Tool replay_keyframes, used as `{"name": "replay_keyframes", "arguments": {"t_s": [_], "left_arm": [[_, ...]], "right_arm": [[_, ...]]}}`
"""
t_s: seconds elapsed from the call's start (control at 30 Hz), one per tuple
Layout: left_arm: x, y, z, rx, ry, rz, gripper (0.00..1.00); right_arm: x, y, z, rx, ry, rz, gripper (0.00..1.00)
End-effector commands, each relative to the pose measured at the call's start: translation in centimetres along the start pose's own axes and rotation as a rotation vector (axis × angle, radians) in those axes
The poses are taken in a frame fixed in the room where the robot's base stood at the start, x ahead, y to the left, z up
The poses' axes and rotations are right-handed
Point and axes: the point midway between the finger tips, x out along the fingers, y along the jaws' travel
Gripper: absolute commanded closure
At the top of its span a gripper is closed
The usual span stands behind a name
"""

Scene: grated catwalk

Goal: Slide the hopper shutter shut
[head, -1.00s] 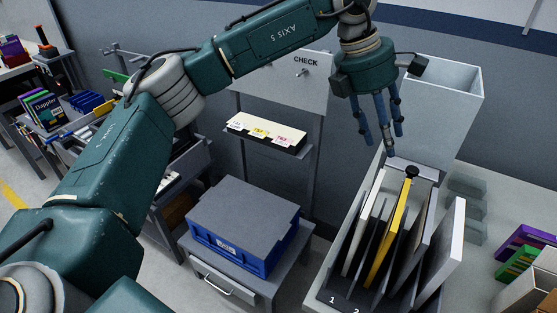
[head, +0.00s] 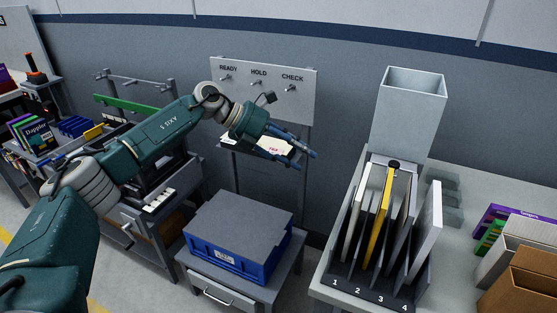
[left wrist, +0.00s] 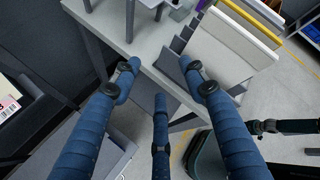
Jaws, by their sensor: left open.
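The hopper (head: 408,115) is a tall, pale grey, open-topped box at the back of the right-hand bench. A small plate with a black knob (head: 394,164), apparently the shutter, shows at its lower front, just behind the file rack. I cannot tell how far it is slid. My left gripper (head: 303,157) is open and empty, well left of the hopper, in front of the label shelf. Its blue fingers also show in the left wrist view (left wrist: 160,75), spread with nothing between them. My right gripper is not seen.
A numbered rack (head: 368,289) holds upright panels, one yellow, in front of the hopper. A blue crate (head: 235,262) with a grey lid stands on a low drawer table. A switch panel (head: 262,90) stands behind my left arm. Boxes (head: 520,275) sit at the right.

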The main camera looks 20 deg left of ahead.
Motion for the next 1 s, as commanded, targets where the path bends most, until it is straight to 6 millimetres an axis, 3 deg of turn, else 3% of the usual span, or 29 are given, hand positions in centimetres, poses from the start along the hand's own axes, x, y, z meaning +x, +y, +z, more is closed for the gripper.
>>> {"name": "replay_keyframes", "arguments": {"t_s": [0.03,0.2,0.4,0.6,1.0], "left_arm": [[-0.1,1.4,-0.2,-0.052,-0.031,-0.006,0.57],[-0.3,4.6,-0.3,-0.191,-0.135,-0.028,0.57],[-0.6,7.2,-0.4,-0.295,-0.214,-0.039,0.57],[-0.9,8.4,-0.5,-0.341,-0.249,-0.041,0.57],[-0.9,8.5,-0.5,-0.345,-0.253,-0.041,0.57]], "right_arm": [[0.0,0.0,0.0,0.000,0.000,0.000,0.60],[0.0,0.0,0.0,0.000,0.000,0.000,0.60],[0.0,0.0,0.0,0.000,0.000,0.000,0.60],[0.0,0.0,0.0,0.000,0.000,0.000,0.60],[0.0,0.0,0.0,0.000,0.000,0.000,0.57]]}}
